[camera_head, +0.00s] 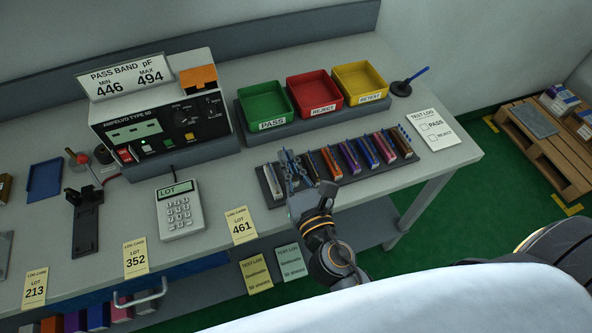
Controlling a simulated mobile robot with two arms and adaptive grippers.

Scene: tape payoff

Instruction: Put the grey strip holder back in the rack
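The rack (277,203) is a dark, low tray near the front right of the bench. It holds several slim strip holders side by side in different colours. A pale grey strip holder (271,181) stands in its leftmost place. My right gripper (289,163) reaches up from the front over the left part of the rack, just right of that pale grey holder. Its grey fingers overlap the holders behind them, so I cannot tell whether they are open or shut on something. They hide part of the rack. My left gripper is not in view.
Green (265,105), red (314,95) and yellow (358,83) bins stand behind the rack. A keypad unit (180,210) and a meter (160,118) are to its left. A lot card (240,227) lies at the front edge. A test log sheet (433,129) lies to the right.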

